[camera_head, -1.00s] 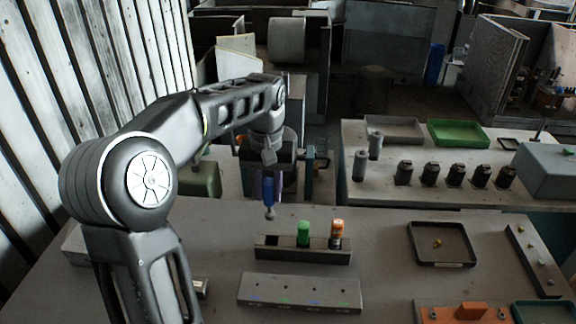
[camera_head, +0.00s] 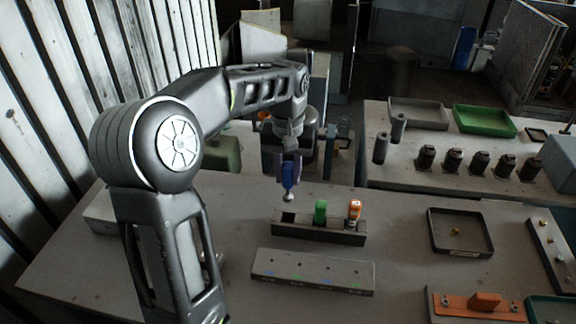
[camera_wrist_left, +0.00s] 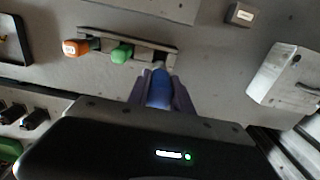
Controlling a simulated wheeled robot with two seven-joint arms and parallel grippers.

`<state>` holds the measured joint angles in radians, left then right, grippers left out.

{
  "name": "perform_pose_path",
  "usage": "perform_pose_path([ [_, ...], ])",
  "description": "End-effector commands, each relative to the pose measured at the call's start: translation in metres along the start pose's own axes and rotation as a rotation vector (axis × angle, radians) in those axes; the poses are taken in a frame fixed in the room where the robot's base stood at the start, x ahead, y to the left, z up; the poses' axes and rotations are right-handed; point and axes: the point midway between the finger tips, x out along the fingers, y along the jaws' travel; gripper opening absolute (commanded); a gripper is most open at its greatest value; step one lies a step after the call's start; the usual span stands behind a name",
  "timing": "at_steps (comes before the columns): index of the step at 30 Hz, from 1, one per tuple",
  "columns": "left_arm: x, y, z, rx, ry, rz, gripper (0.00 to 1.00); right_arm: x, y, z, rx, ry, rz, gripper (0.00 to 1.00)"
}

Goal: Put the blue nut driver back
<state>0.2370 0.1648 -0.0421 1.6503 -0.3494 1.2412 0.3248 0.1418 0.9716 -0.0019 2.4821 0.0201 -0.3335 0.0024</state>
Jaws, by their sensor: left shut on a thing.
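The blue nut driver (camera_head: 288,174) hangs upright, tip down, from my left gripper (camera_head: 289,160), which is shut on its handle. It is just above the left, empty slot (camera_head: 288,218) of the dark tool rack (camera_head: 318,232). The rack also holds a green-handled driver (camera_head: 320,211) and an orange-handled driver (camera_head: 354,213). In the left wrist view the blue handle (camera_wrist_left: 159,90) sits between the fingers (camera_wrist_left: 160,97), close to the rack's end, with the green (camera_wrist_left: 122,54) and orange (camera_wrist_left: 76,47) handles beside it. My right gripper is in neither view.
A grey strip with holes (camera_head: 312,272) lies in front of the rack. A black tray (camera_head: 460,252) with a small brass part stands to the right. An orange fixture (camera_head: 478,305) is at the front right. A second table behind holds a green tray (camera_head: 484,120) and several dark cylinders.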

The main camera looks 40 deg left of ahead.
Motion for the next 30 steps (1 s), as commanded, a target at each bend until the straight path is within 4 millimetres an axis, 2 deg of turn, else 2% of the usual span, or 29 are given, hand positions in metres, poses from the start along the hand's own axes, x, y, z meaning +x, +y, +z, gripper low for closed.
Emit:
perform_pose_path([
  [4,0.018,0.0,0.001,0.0,-0.002,0.0,0.0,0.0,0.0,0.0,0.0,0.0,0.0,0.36],
  [6,0.031,0.0,0.001,0.0,-0.001,0.0,0.0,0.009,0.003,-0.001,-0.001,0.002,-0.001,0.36],
  [12,0.046,0.0,0.0,0.0,0.0,0.0,0.0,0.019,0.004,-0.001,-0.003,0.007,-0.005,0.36],
  [30,0.052,0.0,0.001,0.0,0.0,0.0,0.0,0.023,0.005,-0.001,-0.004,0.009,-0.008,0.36],
])
